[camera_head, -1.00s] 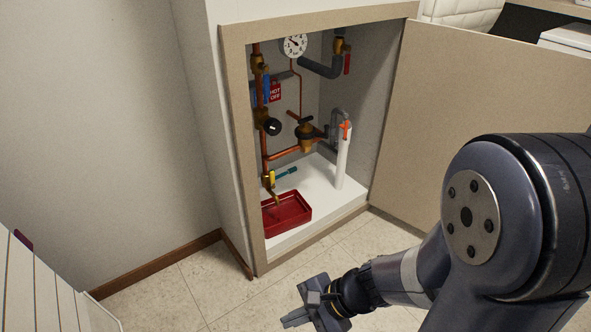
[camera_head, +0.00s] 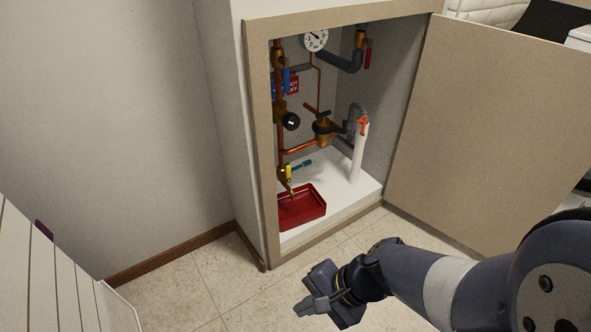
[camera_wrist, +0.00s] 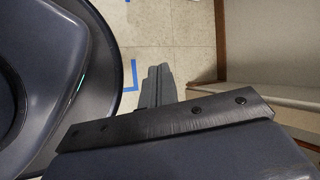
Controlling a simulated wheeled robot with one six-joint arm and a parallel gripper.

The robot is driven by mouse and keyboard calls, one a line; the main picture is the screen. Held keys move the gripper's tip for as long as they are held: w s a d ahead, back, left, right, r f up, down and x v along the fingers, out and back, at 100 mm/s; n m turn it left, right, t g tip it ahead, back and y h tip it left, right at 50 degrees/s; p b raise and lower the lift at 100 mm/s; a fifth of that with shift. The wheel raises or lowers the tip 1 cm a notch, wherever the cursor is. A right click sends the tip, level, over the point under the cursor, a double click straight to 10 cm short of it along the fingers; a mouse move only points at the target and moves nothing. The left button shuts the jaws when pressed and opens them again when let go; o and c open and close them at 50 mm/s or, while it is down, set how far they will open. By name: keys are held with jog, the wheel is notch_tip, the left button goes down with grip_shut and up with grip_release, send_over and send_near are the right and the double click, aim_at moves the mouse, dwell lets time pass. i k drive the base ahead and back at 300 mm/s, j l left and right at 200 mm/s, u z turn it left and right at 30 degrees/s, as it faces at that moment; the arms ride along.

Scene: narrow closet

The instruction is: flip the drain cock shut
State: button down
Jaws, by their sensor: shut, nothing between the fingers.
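The drain cock (camera_head: 285,174) is a small brass fitting low on the copper pipe inside the open closet, with a yellow lever (camera_head: 289,171) that looks upright. Its spout points down over a red tray (camera_head: 317,212). It is too small here to read the lever's exact angle. My gripper (camera_head: 304,308) is shut and empty, outside the closet, low in front of it over the tiled floor and well apart from the cock. In the wrist view my shut fingers (camera_wrist: 158,85) show above the floor; the cock is not in that view.
The closet door (camera_head: 478,130) stands open at the right. The closet's front frame (camera_head: 261,150) borders the opening.

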aim_at(286, 177)
jog(key=i+j, duration=0.1)
jog(key=i, duration=0.35)
jog(key=i+j, duration=0.1)
jog(key=i, duration=0.4)
